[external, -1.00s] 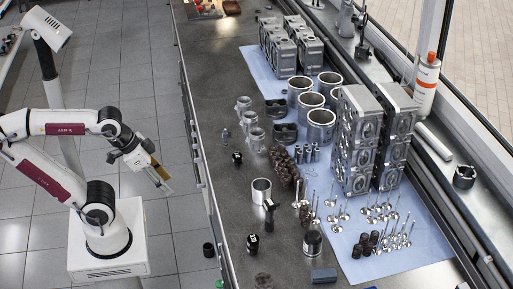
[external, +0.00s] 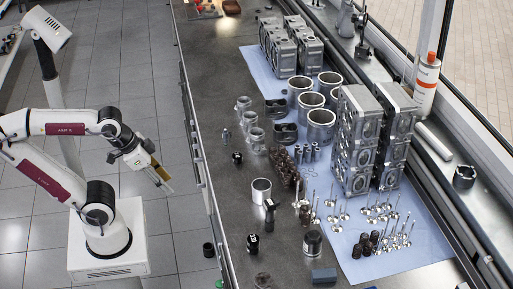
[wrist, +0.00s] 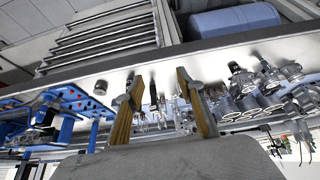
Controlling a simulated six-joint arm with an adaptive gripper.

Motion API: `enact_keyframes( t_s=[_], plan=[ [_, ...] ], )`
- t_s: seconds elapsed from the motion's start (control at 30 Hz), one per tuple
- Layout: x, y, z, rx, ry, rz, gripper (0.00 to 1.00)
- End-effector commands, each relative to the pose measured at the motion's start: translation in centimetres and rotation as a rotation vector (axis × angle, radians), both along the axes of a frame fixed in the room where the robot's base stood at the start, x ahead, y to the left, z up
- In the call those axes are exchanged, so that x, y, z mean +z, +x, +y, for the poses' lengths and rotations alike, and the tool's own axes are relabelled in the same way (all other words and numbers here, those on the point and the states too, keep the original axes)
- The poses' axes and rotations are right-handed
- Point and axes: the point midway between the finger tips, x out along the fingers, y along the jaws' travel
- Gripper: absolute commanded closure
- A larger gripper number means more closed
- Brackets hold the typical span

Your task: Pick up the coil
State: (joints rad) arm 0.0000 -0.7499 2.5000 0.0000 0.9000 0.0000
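I cannot tell for certain which part is the coil. Small dark parts stand on the grey bench in the external view: a black piece (external: 237,158) near the bench's left side, a black piece (external: 252,243) nearer the front, and a taller dark piece (external: 270,207) beside a metal ring. My gripper (external: 163,177) hangs in the air left of the bench, over the floor, apart from all parts. In the wrist view my gripper (wrist: 162,105) has its two tan fingers spread with nothing held between them. Small parts show blurred beyond the fingertips.
The bench (external: 222,100) carries cylinder sleeves (external: 321,127), engine blocks (external: 356,140) and several upright valves (external: 385,213) on a pale blue mat (external: 420,245). Its near edge lies between my arm and the parts. A blue rack (wrist: 92,115) shows left in the wrist view.

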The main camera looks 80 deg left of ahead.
Motion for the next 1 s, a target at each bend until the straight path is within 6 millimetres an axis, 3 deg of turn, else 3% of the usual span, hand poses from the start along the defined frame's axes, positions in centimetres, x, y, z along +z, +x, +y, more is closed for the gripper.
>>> enact_keyframes(
  t_s=[0.27, 0.43, 1.0],
  plan=[
    [0.1, 0.4, -0.4, -0.007, -0.009, -0.007, 0.62],
    [0.6, 2.4, -2.0, -0.034, -0.053, -0.042, 0.62],
    [4.3, 15.9, -12.5, -0.075, -0.335, -0.297, 0.62]
  ],
)
